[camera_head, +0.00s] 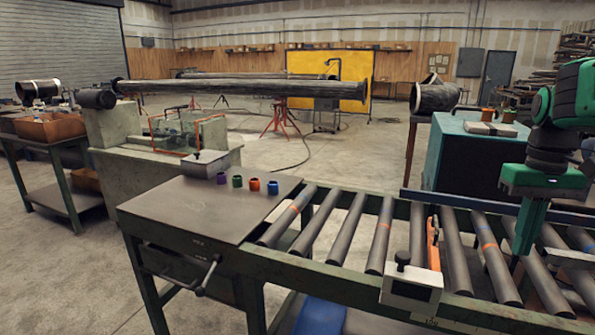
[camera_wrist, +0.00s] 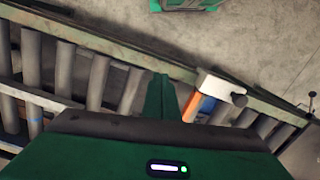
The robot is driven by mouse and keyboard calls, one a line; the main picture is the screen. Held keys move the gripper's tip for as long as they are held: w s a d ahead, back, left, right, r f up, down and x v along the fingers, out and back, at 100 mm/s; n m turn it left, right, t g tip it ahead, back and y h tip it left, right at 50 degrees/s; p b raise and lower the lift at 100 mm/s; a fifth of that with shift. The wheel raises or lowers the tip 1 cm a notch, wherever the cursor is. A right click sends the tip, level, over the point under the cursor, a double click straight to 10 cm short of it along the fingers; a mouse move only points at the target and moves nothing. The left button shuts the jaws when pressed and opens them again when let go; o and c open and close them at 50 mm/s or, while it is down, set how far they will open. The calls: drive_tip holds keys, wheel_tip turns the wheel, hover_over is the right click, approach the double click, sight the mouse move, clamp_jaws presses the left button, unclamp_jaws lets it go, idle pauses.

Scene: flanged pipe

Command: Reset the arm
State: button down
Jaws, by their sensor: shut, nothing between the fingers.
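My gripper (camera_head: 523,246) is green and points down above the right part of the roller conveyor (camera_head: 384,234) in the head view. Its fingers are together with nothing between them. In the wrist view the closed green fingers (camera_wrist: 160,92) show at the centre, with the conveyor rollers (camera_wrist: 66,68) behind them. My arm comes in from the right edge of the head view. I cannot tell how far the fingertips are above the rollers.
A white stop block with a black knob (camera_head: 411,285) and an orange part (camera_head: 433,245) sit on the conveyor's front rail, left of my gripper. A grey table (camera_head: 205,212) holds several small coloured rings. A teal cabinet (camera_head: 464,160) stands behind the conveyor. A long flanged pipe (camera_head: 235,88) lies further back.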

drive_tip(key=s+a+f+m, duration=0.1)
drive_tip(key=s+f+m, duration=0.1)
drive_tip(key=s+f, duration=0.3)
drive_tip(key=s+a+f+m, duration=0.2)
drive_tip(key=s+f, duration=0.4)
drive_tip(key=s, duration=0.7)
drive_tip(key=shift+s+f+t, duration=0.15)
drive_tip(key=shift+s+t, duration=0.15)
drive_tip(key=shift+s, duration=0.1)
drive_tip(key=shift+a, duration=0.1)
drive_tip(key=shift+w+f, duration=0.25)
drive_tip(key=shift+w, duration=0.35)
